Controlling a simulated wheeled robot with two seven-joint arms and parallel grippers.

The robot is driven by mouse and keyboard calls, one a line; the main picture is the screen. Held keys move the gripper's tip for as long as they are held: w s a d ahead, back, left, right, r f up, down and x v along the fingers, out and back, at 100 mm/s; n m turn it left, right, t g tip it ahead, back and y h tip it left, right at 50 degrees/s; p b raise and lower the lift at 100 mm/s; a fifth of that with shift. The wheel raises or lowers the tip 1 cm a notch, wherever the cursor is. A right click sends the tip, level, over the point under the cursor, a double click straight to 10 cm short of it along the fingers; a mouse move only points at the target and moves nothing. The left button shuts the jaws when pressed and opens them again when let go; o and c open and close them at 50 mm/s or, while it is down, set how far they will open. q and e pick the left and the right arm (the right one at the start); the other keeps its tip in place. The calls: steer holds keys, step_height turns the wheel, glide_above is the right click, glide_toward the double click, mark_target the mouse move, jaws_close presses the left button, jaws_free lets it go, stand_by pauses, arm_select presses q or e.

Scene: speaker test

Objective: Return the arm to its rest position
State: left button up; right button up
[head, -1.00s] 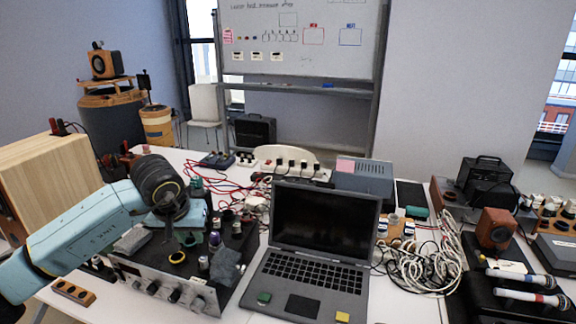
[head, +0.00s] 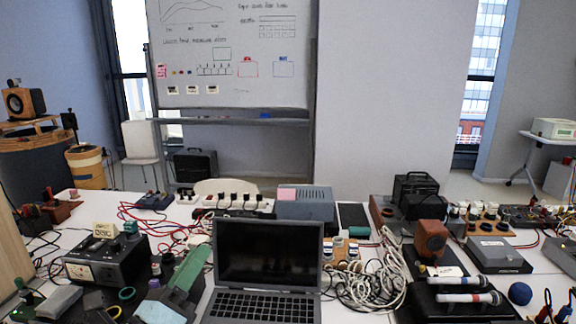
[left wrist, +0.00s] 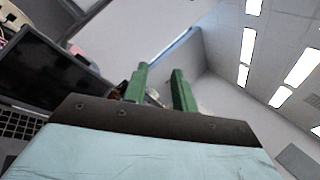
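My left gripper (head: 188,270) shows at the lower left of the head view, just left of the laptop (head: 268,252). Its green fingers point up and away over the crowded table, and its light blue body is cut off by the bottom edge. In the left wrist view the two green fingers of the gripper (left wrist: 160,78) stand apart with a gap between them, and I see nothing held. The laptop (left wrist: 45,75) is at the left of that view. My right gripper is not in view.
A black meter box (head: 105,262) and small parts lie left of the gripper. Behind are a power strip (head: 232,202) and a grey box (head: 304,204).

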arm_select(q)
steer(key=s+a+f+n+g+y, duration=0.3)
steer(key=a+f+n+y, duration=0.25)
steer(key=f+n, duration=0.4)
steer(key=s+a+f+n+g+y, duration=0.2)
steer(key=a+f+n+g+y, duration=0.3)
steer(key=n, duration=0.7)
steer(key=s+d+f+n+g+h, duration=0.1)
steer(key=s+d+f+n+g, duration=0.1)
steer(key=s+f+n+g, duration=0.45)
steer(key=s+d+f+n+g+h, duration=0.1)
steer(key=s+d+f+n+g, duration=0.15)
steer(key=s+f, duration=0.7)
steer(key=s+f+g, duration=0.1)
steer(key=s+f, duration=0.2)
steer(key=f, duration=0.9)
steer(key=s+f+g, duration=0.1)
steer(key=s+f, duration=0.1)
steer(key=f, duration=0.9)
steer(key=s+a+f, duration=0.3)
steer(key=s+f, duration=1.1)
steer(key=s, duration=0.2)
steer(key=shift+a+f+g+y, duration=0.15)
steer(key=shift+a+g+y, duration=0.2)
steer(key=shift+a+g, duration=0.05)
